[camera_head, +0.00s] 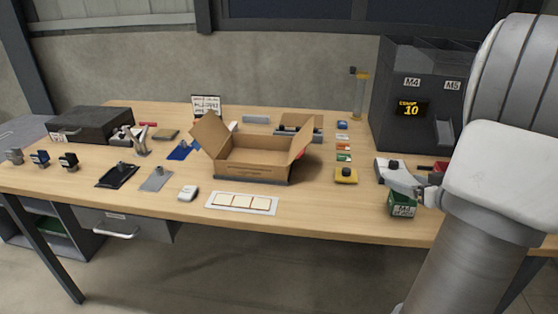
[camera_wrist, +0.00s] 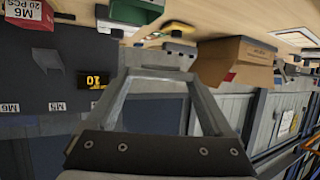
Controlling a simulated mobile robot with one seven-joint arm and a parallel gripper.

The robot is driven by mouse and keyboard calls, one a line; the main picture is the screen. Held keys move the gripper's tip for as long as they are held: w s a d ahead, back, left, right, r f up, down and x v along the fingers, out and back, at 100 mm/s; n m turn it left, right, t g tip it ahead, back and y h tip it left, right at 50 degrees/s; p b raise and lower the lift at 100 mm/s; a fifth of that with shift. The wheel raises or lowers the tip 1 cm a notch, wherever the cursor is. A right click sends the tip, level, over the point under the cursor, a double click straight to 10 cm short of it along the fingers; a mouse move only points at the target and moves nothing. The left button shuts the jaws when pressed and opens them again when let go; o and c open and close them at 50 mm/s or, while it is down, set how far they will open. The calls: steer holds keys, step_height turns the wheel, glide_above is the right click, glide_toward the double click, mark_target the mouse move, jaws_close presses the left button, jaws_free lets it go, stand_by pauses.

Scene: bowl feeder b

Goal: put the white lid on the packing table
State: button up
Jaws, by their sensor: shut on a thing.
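The white lid (camera_head: 380,172), with a dark knob, is at the right side of the wooden table (camera_head: 330,200) in the head view. My gripper (camera_head: 408,183) reaches in from the right and is shut on the lid. The lid is also in the wrist view (camera_wrist: 150,57), just beyond my fingertips (camera_wrist: 160,76), with its dark knob visible. It appears raised near the table's right part, above and behind a green box (camera_head: 402,208). I cannot tell the exact gap to the tabletop. Part of the grip is hidden by my arm.
A dark bin unit (camera_head: 400,75) with a yellow display stands behind the lid. A red M6 box (camera_wrist: 30,12) is nearby. An open cardboard box (camera_head: 255,160) stands mid-table, with a yellow-based object (camera_head: 346,176) to its right. Bare wood lies along the front edge.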

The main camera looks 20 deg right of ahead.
steer(key=b, duration=0.6)
glide_above(352, 213)
step_height(352, 213, down, 7)
steer(key=shift+f, duration=0.1)
steer(key=shift+f+b, duration=1.05)
steer(key=shift+f, duration=0.8)
steer(key=shift+f, duration=0.15)
steer(key=shift+f, duration=0.1)
steer(key=o, duration=1.1)
steer(key=shift+r, duration=0.35)
steer(key=p+v, duration=0.2)
steer(key=v, duration=1)
steer(key=shift+f+p, duration=0.15)
steer(key=shift+p, duration=0.25)
